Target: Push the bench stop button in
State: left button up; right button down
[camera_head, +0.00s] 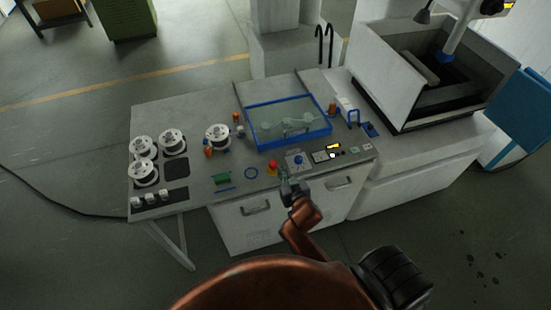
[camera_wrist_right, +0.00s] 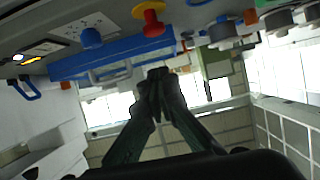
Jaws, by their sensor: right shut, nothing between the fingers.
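The bench stop button (camera_head: 272,167) is a small red knob near the front edge of the grey bench. In the right wrist view the red button (camera_wrist_right: 151,17) stands out from a yellow part, near the top of the picture. My right gripper (camera_head: 284,174) is at the bench's front edge, just right of the button in the head view. In the right wrist view its fingertips (camera_wrist_right: 158,75) are together and empty, with a visible gap to the button. My left gripper is not in view.
A blue-framed tray (camera_head: 268,144) lies behind the button. A panel with a blue knob (camera_head: 298,160) and small switches is to the right. Several white spools (camera_head: 172,140) stand at the left. Right of the bench is a machine with an open tank (camera_head: 380,92).

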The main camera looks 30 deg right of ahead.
jog(key=shift+r, duration=0.85)
jog(key=p, duration=0.1)
send_over(275, 164)
jog(key=s, duration=0.1)
jog(key=f, duration=0.3)
jog(key=shift+a+f, duration=0.15)
jog(key=shift+a, duration=0.2)
notch_tip(275, 164, down, 4)
jog(key=shift+r, duration=0.25)
jog(key=shift+a+f, duration=0.1)
jog(key=shift+f, duration=0.35)
jog(key=shift+s, duration=0.1)
